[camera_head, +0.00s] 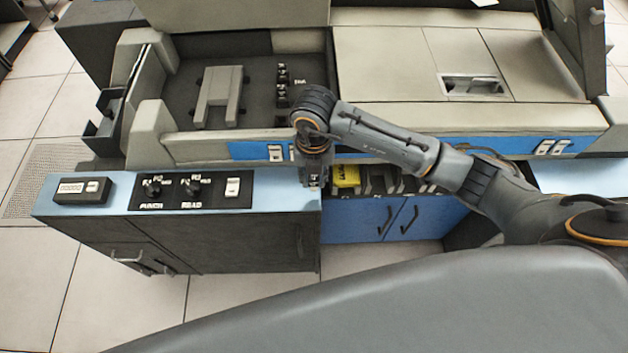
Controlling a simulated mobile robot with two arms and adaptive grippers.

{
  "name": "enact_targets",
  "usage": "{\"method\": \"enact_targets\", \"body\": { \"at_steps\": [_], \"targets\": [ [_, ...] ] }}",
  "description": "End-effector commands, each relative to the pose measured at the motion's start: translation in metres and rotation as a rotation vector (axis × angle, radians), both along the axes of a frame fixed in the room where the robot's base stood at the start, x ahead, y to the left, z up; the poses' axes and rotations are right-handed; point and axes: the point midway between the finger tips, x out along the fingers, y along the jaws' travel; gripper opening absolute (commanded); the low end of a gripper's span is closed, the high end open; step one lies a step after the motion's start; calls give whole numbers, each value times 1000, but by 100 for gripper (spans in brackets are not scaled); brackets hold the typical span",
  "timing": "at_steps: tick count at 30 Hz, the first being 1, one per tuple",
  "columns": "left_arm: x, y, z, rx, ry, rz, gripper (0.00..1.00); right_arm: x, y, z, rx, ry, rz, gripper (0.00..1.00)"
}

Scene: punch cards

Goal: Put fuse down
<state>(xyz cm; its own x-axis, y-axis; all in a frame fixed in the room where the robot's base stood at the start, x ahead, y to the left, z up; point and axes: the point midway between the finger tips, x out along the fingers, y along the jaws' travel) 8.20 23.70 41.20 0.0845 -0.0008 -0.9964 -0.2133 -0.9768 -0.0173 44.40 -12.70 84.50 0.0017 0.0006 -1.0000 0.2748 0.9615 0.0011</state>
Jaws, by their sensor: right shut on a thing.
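My right gripper (313,180) points down at the right end of the light-blue control ledge (270,190), just left of an open compartment (395,182) in the console. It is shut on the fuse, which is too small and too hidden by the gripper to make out. I cannot tell whether the fuse touches the surface below. My left gripper is not in view.
A yellow block (346,176) sits in the compartment right of the gripper, above blue cabinet doors (375,220). A black switch panel (190,191) and a counter box (82,190) are on the ledge's left. The card machine (215,105) rises behind.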

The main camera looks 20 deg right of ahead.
Motion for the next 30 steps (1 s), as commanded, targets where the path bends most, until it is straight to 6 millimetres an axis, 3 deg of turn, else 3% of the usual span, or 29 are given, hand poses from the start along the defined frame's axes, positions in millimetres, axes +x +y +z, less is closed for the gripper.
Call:
{"method": "enact_targets", "body": {
  "at_steps": [8,19,20,23,30],
  "targets": [
    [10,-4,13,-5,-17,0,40,2,-2,-33,-2,4,-2,0],
    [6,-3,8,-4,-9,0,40,3,-2,-39,-2,2,-1,0],
    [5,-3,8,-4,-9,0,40,3,-2,-39,-1,0,-1,25],
    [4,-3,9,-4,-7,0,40,3,-2,-38,-1,0,-1,45],
    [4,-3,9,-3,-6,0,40,3,-2,-37,-2,1,-1,46]
  ]
}}
